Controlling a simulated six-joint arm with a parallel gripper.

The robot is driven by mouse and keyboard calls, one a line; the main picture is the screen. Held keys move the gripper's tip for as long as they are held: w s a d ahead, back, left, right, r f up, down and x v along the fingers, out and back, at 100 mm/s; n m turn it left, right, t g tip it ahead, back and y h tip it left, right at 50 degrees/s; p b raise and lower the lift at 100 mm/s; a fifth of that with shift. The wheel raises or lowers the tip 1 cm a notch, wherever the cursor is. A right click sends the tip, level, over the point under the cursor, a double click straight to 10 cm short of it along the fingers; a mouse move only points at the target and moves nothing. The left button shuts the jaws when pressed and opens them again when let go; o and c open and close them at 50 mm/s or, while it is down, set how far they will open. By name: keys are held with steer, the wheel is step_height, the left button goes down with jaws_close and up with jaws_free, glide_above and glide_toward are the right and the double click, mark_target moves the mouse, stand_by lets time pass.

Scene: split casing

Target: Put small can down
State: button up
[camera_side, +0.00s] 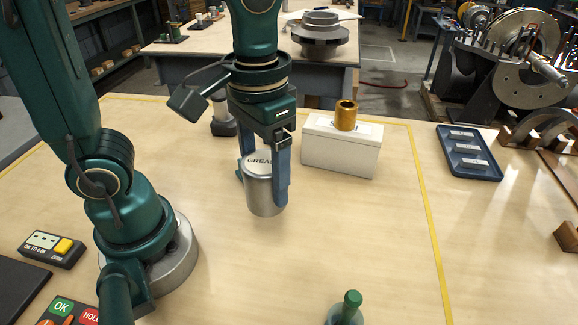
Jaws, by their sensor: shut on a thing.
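The small can (264,195) is a silver metal cylinder with a pale lid marked with letters like "GREAS". My gripper (262,178) points down and is shut on the can, with one blue finger on each side of it. The can looks roughly upright near the middle of the wooden table (330,225). I cannot tell whether its base touches the table or hangs just above it. The right finger covers part of the can's side.
A white box (340,155) with a brass cylinder (346,115) on top stands behind and right of the can. A blue tray (468,160) lies farther right. A green-knobbed object (351,300) stands at the front edge. The table right of the can is clear.

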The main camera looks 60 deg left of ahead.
steer(key=shift+w+a+r, duration=0.1)
steer(key=shift+a+r, duration=0.05)
steer(key=shift+a, duration=0.1)
steer(key=shift+w+r, duration=0.15)
steer(key=shift+w, duration=0.15)
steer(key=w+a+f+n, duration=0.1)
steer(key=a+n, duration=0.5)
steer(key=a, duration=0.4)
steer(key=w+a+f+n, duration=0.1)
steer(key=w+a+n, duration=0.1)
steer(key=a+n, duration=0.6)
steer(key=s+a+f+n, duration=0.1)
steer(key=s+a+n, duration=0.2)
steer(key=s+a, duration=0.55)
steer(key=shift+w+a+f, duration=0.2)
steer(key=shift+w+f, duration=0.1)
steer(key=shift+f, duration=1)
steer(key=shift+w+a+f, duration=0.15)
steer(key=shift+w+f, duration=0.15)
steer(key=shift+f, duration=1.05)
steer(key=shift+w+a+f, duration=0.2)
steer(key=shift+w+f, duration=0.1)
steer(key=shift+f, duration=1)
steer(key=shift+f, duration=0.1)
